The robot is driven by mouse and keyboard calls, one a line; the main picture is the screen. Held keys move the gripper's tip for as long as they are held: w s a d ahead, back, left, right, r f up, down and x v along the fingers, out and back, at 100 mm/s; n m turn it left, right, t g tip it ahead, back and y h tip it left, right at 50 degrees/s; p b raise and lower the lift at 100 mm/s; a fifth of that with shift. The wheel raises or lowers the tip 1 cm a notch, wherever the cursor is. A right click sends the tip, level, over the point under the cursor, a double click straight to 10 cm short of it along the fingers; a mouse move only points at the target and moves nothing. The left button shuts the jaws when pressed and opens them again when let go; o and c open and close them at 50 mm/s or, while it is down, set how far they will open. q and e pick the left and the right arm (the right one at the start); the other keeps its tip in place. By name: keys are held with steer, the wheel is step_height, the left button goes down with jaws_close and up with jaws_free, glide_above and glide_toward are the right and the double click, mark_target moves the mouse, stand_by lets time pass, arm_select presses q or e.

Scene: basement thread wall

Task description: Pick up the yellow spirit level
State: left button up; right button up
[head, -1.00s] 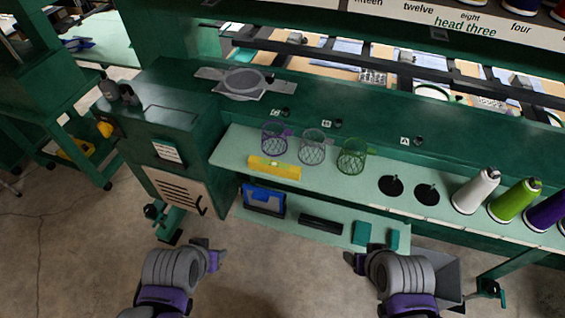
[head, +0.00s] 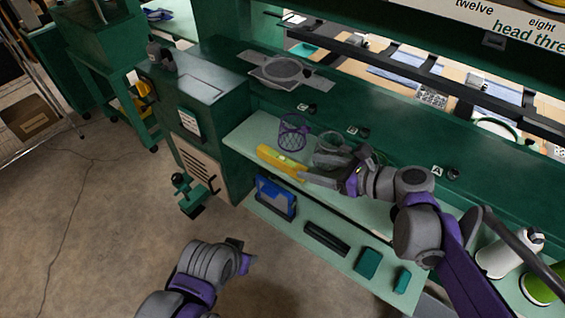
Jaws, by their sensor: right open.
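The yellow spirit level (head: 279,161) lies on the pale green upper shelf (head: 241,137), near its left end and front edge. My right gripper (head: 322,166) is open and reaches in from the right over the shelf. Its fingers are at the level's right end and overlap it in the picture; I cannot tell whether they touch it. My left gripper (head: 245,255) hangs low over the floor, apart from the level, and its jaw state is unclear.
A purple wire basket (head: 293,132) stands just behind the level. Another basket (head: 331,147) is partly hidden behind my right gripper. A blue case (head: 275,198), a dark bar (head: 326,239) and teal blocks (head: 368,262) sit on the lower shelf.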

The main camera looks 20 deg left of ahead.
mark_target(292, 164)
steer(key=x, duration=0.7)
steer(key=shift+a+f, duration=0.25)
steer(key=shift+f, duration=0.1)
jaws_close()
